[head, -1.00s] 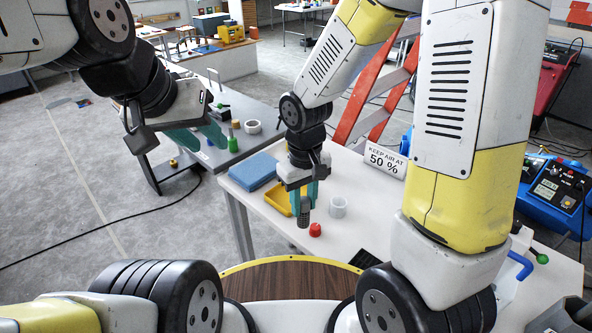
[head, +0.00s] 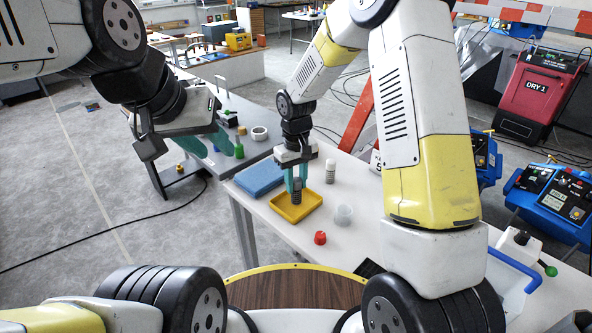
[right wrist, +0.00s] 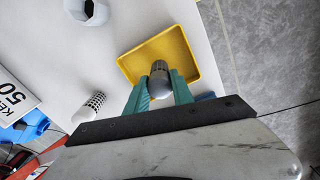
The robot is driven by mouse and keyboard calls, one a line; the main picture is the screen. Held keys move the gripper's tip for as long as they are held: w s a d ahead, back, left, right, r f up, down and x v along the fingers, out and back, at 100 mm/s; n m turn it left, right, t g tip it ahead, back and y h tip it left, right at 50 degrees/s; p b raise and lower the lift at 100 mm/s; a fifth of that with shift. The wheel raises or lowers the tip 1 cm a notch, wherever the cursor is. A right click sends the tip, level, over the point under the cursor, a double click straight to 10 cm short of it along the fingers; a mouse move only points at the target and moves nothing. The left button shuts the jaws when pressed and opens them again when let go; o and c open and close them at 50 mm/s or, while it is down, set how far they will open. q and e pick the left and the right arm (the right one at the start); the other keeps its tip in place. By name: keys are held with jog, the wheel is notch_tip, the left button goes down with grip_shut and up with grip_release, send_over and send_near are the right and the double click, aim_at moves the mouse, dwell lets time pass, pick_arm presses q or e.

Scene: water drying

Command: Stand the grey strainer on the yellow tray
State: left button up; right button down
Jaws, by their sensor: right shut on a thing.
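The grey strainer (head: 297,192) is a small dark-grey cylinder held upright between the teal fingers of my right gripper (head: 297,182). It also shows in the right wrist view (right wrist: 159,78), between the fingertips. The yellow tray (head: 278,212) is shallow and lies on the white table; its floor shows in the right wrist view (right wrist: 185,45). The strainer's lower end is over the inside of the tray; I cannot tell whether it touches the floor. My left gripper (head: 207,146) is empty with its teal fingers apart, near the grey table, far from the tray.
A blue sponge-like block (head: 260,178) lies behind the tray. A white perforated cylinder (head: 330,171) stands to its right.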

jog(key=shift+f, duration=0.5)
jog(key=shift+f, duration=0.15)
jog(key=c, duration=1.1)
grip_release()
notch_tip(320, 180, up, 12)
jog(key=shift+r, duration=0.15)
jog(key=s+d+r+m+t, duration=0.1)
jog(key=s+d+r+t, duration=0.1)
jog(key=s+d+r, duration=0.2)
jog(key=s+d+r+m+t+y, duration=0.1)
jog(key=s+d+r, duration=0.4)
jog(key=s, duration=0.5)
jog(key=s+d+r+m+t+y, duration=0.1)
jog(key=s+d+r+m+t, duration=0.2)
jog(key=s+d+r, duration=0.2)
jog(key=shift+s+r, duration=0.5)
jog(key=shift+s, duration=0.75)
